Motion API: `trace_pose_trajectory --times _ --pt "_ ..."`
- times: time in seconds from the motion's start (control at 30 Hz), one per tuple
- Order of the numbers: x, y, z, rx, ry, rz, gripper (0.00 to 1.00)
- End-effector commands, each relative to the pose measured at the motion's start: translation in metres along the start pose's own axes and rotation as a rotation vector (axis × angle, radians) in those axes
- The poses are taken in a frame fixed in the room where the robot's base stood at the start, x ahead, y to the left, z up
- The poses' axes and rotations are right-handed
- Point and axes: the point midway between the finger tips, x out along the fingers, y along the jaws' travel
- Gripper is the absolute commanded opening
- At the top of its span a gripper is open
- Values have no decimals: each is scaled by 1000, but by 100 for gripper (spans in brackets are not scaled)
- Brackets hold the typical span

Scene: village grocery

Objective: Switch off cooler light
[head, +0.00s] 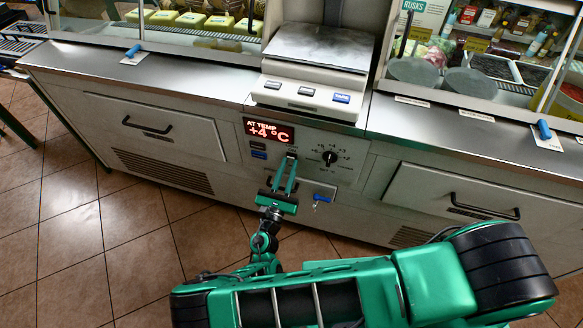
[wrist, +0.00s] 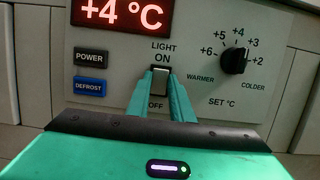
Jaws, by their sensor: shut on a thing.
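The cooler's control panel is on the counter front, with a red display (head: 269,131) reading "AT TEMP +4 °C". In the wrist view the light switch (wrist: 160,80) is a dark rocker with "LIGHT ON" above it and "OFF" below. My gripper (wrist: 161,76) has its green fingers on either side of the switch, shut on it. In the head view my gripper (head: 287,162) reaches the panel from below, and its fingers hide most of the switch. I cannot clearly tell which way the rocker is tipped.
A POWER button (wrist: 91,57) and a blue DEFROST button (wrist: 90,87) lie left of the switch. A temperature dial (wrist: 234,60) is to the right. A key with a blue tag (head: 321,199) sits low on the panel. A scale (head: 318,62) stands above.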

Motion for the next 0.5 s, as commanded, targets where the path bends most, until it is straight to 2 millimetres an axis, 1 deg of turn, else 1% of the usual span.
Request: trace_pose_trajectory --times 0.1,0.43,0.47,0.5 --pt "0 -2 0 -2 -24 -3 0" --pt "0 -2 1 -2 -28 -4 0" --pt "0 -2 1 -2 -28 -4 27" --pt "0 -2 1 -2 -28 -4 37"
